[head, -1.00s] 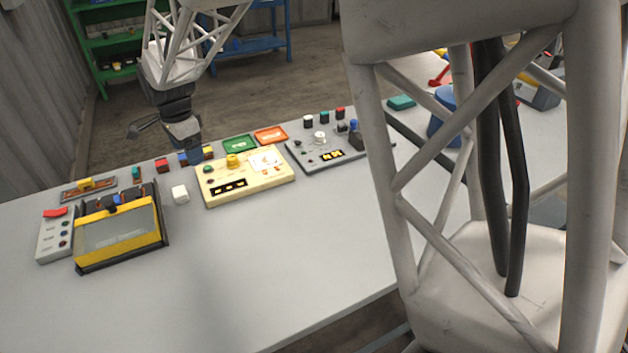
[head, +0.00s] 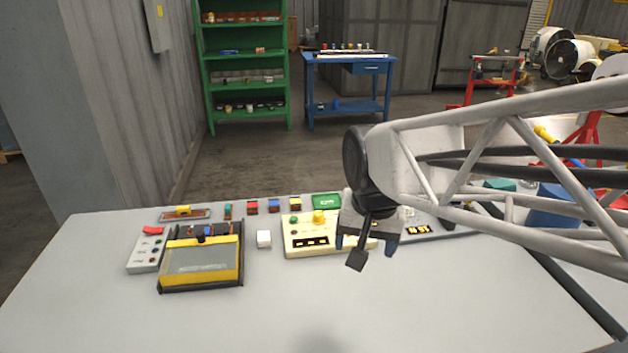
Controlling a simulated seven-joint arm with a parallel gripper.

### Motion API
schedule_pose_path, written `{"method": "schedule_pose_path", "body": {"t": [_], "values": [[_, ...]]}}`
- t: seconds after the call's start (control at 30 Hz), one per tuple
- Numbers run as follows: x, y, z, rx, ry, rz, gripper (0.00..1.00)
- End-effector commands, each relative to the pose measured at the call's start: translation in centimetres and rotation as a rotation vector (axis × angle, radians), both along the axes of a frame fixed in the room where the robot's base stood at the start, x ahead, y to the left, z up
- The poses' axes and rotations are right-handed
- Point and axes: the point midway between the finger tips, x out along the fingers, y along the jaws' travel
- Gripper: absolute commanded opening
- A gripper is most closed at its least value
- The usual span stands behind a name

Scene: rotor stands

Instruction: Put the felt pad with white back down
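A small white block (head: 264,239) stands on the grey table between the yellow-framed case and the cream panel. It is the only small white piece I can make out, and I cannot tell whether it is the felt pad. My gripper (head: 367,246) is above the table, in front of the right part of the cream panel (head: 300,250), to the right of the white block and apart from it. Its two dark fingertips are spread, and I see no pad between them. A dark flat paddle on a thin rod hangs in front and hides part of that gap.
The yellow-framed case (head: 200,273) and a grey button box (head: 146,254) stand on the left. Several small coloured blocks, including a red one (head: 252,207), line the back edge beside a green tray (head: 326,201). The table's front (head: 300,318) is clear. A grey panel (head: 420,231) is partly hidden by my arm.

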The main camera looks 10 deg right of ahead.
Motion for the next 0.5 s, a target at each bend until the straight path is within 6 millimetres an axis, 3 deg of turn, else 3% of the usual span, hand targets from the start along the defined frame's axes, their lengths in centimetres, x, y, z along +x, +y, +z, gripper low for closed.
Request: {"method": "schedule_pose_path", "body": {"t": [0.2, 0.33, 0.5], "values": [[-5.6, -1.4, -0.7, -0.043, -0.030, 0.176, 0.78], [-7.7, -1.8, -1.2, -0.063, -0.037, 0.248, 0.78], [-8.8, -2.0, -1.5, -0.074, -0.042, 0.291, 0.78]]}}
